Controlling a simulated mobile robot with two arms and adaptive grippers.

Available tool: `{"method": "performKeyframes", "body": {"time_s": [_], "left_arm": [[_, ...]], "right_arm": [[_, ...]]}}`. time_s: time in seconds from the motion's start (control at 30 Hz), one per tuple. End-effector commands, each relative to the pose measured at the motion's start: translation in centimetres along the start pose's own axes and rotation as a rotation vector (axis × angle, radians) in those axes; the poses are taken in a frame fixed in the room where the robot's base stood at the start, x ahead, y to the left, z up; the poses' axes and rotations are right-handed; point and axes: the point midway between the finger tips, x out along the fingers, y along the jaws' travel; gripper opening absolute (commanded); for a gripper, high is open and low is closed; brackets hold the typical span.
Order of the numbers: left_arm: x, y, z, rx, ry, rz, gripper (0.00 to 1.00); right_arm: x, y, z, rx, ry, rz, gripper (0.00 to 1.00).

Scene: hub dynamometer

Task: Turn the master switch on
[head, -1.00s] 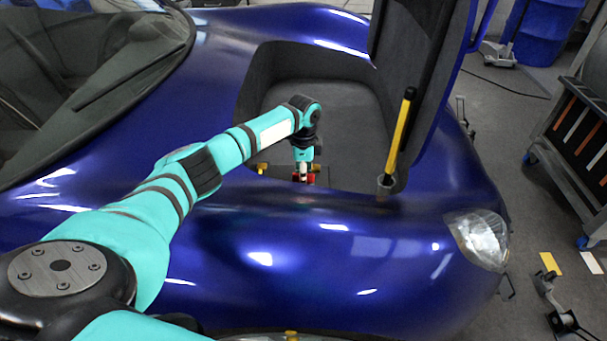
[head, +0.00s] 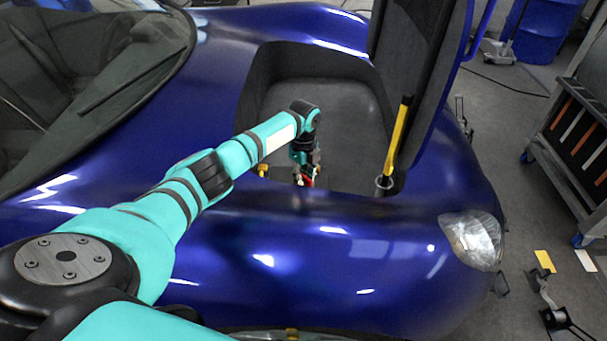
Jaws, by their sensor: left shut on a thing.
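My left arm reaches from the left over the blue car's front into its open front compartment. My left gripper (head: 303,180) points down near the compartment's front edge. It is shut on a small red part, the master switch (head: 308,182), which is mostly hidden by the fingers and the compartment's edge. The switch's exact angle cannot be made out. A small yellow part (head: 262,170) sits just left of the gripper in the compartment. My right gripper is not in view.
The raised lid (head: 415,70) stands at the compartment's right, with a yellow and black strut (head: 398,140) beside it. The car's blue body (head: 330,250) surrounds the opening. A tool cart (head: 575,140) stands at the far right. The compartment floor (head: 330,115) behind the gripper is clear.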

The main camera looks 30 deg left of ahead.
Motion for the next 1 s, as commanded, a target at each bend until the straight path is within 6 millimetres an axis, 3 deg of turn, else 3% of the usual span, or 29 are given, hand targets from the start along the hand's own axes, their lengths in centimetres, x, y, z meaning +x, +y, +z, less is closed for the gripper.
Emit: {"method": "performKeyframes", "body": {"time_s": [0.6,1.0], "left_arm": [[0.01,0.02,-0.02,0.571,0.002,0.0,0.0],[-0.01,0.01,0.0,0.807,0.001,0.0,0.0]], "right_arm": [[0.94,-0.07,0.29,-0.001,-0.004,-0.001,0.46],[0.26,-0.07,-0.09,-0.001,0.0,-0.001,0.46]]}}
